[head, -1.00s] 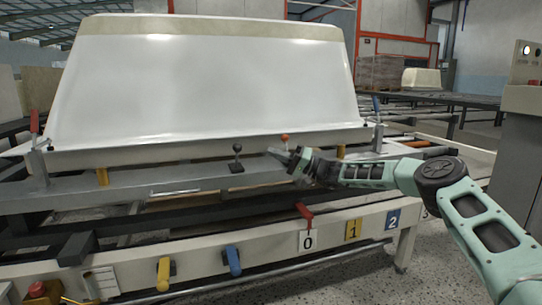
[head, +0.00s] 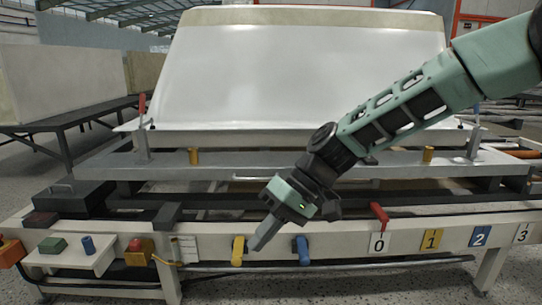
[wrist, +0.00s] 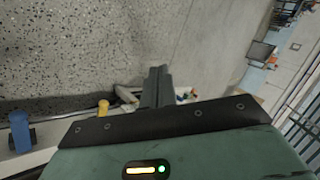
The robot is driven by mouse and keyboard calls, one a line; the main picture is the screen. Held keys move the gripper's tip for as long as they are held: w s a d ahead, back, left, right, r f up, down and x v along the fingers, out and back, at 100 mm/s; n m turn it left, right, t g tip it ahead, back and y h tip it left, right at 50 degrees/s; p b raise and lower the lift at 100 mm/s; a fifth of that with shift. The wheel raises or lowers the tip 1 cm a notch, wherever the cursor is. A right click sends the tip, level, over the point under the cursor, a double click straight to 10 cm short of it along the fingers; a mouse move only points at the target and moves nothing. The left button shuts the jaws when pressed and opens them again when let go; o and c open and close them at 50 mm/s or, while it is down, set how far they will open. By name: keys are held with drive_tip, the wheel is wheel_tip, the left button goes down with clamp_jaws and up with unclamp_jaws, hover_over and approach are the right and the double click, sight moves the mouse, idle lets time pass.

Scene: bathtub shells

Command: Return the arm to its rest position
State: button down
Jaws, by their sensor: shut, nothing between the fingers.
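My mint-green and black arm reaches in from the upper right of the head view and slopes down to the left. My gripper (head: 262,238) points down-left with its grey fingers shut together and nothing between them. In the picture it lies between a yellow handle (head: 238,251) and a blue handle (head: 302,250) on the bench front; I cannot tell how far in front of them it is. The shut fingers also show in the wrist view (wrist: 157,86), over a speckled floor. The arm hides part of the grey rail.
A white tub shell (head: 300,75) stands on the bench behind the arm. A red lever (head: 378,214) is above the number 0 plate (head: 379,243). A button panel (head: 75,253) juts out at the left. The speckled floor (head: 335,290) in front shows clear.

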drive_tip(key=s+d+t+h+p, duration=0.15)
drive_tip(key=s+d+h, duration=0.25)
drive_tip(key=s+d, duration=0.5)
drive_tip(key=s+d+t+h, duration=0.25)
drive_tip(key=s+d, duration=0.35)
drive_tip(key=s, duration=0.5)
wheel_tip(320, 180, up, 37)
drive_tip(key=p, duration=3.8)
drive_tip(key=shift+s+d+r+m+h, duration=0.15)
drive_tip(key=shift+s+d+m+h, duration=0.2)
drive_tip(key=shift+d+h, duration=0.1)
